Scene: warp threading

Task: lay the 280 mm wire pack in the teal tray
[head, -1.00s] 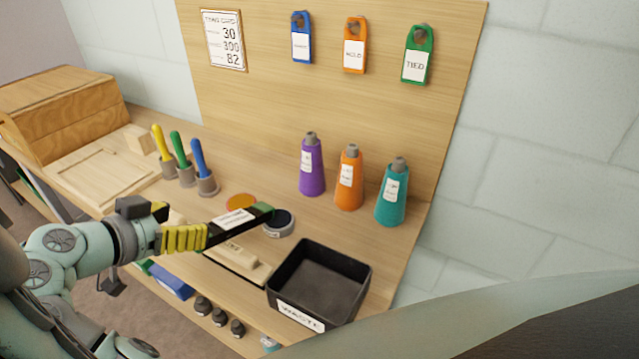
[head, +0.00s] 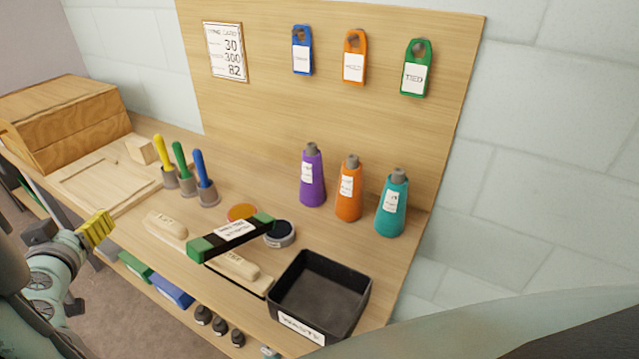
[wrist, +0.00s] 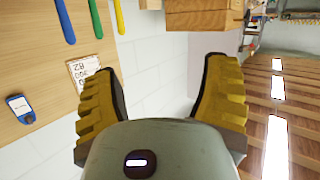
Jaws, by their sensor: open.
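A long black pack with green ends and a white label (head: 222,236) lies at a slant on the bench in the head view, among pale wooden blocks and a dark round tin; its label is too small to read, and I cannot tell exactly what it rests on. My gripper (head: 97,230) is left of the pack, clear of it, past the bench's front edge. In the wrist view my gripper (wrist: 162,75) has its yellow fingers wide apart with nothing between them. I cannot make out a teal tray in either view.
A black waste bin (head: 320,292) stands right of the pack. Purple, orange and teal cones (head: 391,205) stand behind. Colour-handled tools (head: 205,175) stand in holders at left.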

